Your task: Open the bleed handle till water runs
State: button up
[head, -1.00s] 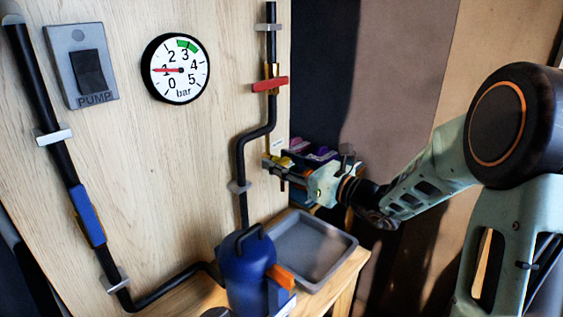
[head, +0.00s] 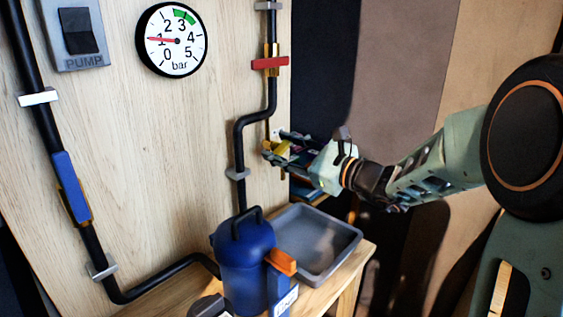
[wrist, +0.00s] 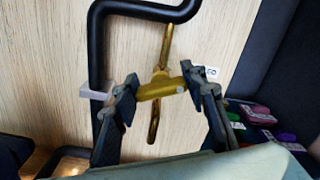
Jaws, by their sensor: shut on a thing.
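The yellow bleed handle (wrist: 160,89) sits on a thin brass pipe with a downward spout (wrist: 153,125), in the wrist view. My gripper (wrist: 160,88) is shut on the handle, one finger at each end of it. In the head view my gripper (head: 284,154) is at the bleed handle (head: 276,147), which it partly hides. I see no stream of water below the spout. The grey tray (head: 335,262) stands on the bench below.
The gauge (head: 171,39) needle points at about 1 bar. A red valve handle (head: 270,63) is above on the black pipe. A blue tank (head: 243,268) with an orange lever (head: 281,262) stands left of the tray. A blue lever (head: 70,185) and pump switch (head: 81,30) are at left.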

jog(key=n+b, duration=0.1)
jog(key=b, duration=0.1)
jog(key=n+b, duration=0.1)
jog(key=shift+f+n+b, duration=0.3)
jog(key=shift+n+b, duration=0.05)
jog(key=shift+n, duration=0.05)
jog(key=shift+r+n+b, duration=0.15)
jog(key=shift+n+b, duration=0.35)
jog(key=shift+b, duration=0.1)
jog(key=o, duration=1.2)
jog(key=shift+r, duration=0.1)
jog(key=shift+s, duration=0.1)
jog(key=v, duration=1.2)
jog(key=shift+c, duration=0.2)
